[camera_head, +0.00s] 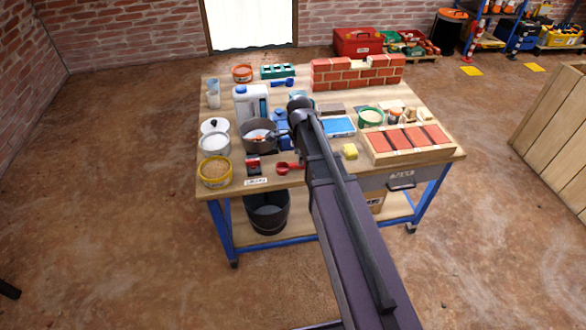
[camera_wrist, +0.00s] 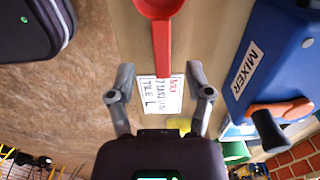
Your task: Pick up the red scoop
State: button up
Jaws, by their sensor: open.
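The red scoop (camera_head: 288,168) lies near the front edge of the wooden workbench, left of my arm. In the wrist view its round bowl is cut by the top edge and its straight handle (camera_wrist: 161,48) points down toward my gripper (camera_wrist: 161,88). My gripper is open, with its two fingers apart on either side of the handle's line. The handle's end shows near the gap between the fingertips. Nothing is held. The height between fingers and scoop is hard to tell. In the head view my arm hides most of the gripper.
A blue mixer (camera_wrist: 275,60) stands close on the right in the wrist view. A printed card (camera_wrist: 161,94) lies by the handle's end. A dark pot (camera_head: 258,139), a yellow tub (camera_head: 214,173), a white jug (camera_head: 249,106) and a brick tray (camera_head: 408,141) crowd the bench.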

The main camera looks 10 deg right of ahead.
aim_at(292, 167)
jog(key=shift+w+f+b, duration=0.1)
jog(key=shift+f+b, duration=1.9)
jog(key=shift+f, duration=0.25)
grip_shut()
